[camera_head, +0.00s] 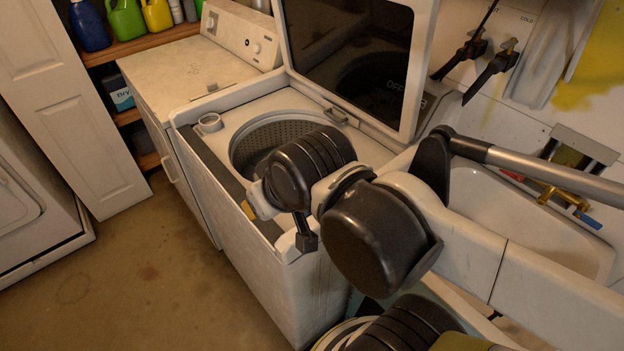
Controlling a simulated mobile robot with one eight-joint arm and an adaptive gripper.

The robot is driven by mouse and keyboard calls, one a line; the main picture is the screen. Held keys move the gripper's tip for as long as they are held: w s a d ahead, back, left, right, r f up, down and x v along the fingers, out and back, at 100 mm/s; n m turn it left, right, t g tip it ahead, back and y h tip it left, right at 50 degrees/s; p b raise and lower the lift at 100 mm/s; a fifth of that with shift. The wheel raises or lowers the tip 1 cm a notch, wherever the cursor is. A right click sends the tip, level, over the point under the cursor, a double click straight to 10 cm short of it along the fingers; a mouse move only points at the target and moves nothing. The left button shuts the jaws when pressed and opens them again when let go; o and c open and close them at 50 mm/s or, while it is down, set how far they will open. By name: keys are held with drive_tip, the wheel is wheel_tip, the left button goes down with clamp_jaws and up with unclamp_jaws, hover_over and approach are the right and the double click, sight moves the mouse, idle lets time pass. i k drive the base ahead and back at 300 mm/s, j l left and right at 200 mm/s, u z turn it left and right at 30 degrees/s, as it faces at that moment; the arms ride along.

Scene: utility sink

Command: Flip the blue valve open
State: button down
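The blue valve handle (591,222) is small and sits at the right end of a brass faucet (564,197) above the white sink (535,240) at the right. A red handle (512,175) is at the faucet's left end. My arm reaches across the picture from the lower right. My gripper (305,240) seems to be the small dark end piece over the front of the open washer, far left of the valve. Its fingers are mostly hidden by my arm, so I cannot tell whether it is open or shut. Nothing is seen held.
The top-loading washer (225,125) stands with its lid (350,50) raised, left of the sink. A second white appliance (180,75) and shelves with bottles (125,18) are behind. A grey pipe-like bar (540,168) crosses before the faucet. The brown floor (140,270) at left is clear.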

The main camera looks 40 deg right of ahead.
sight(578, 213)
drive_tip(key=j+z, duration=0.2)
drive_tip(key=z, duration=0.3)
drive_tip(key=k+j+z, duration=0.1)
drive_tip(key=z, duration=2.55)
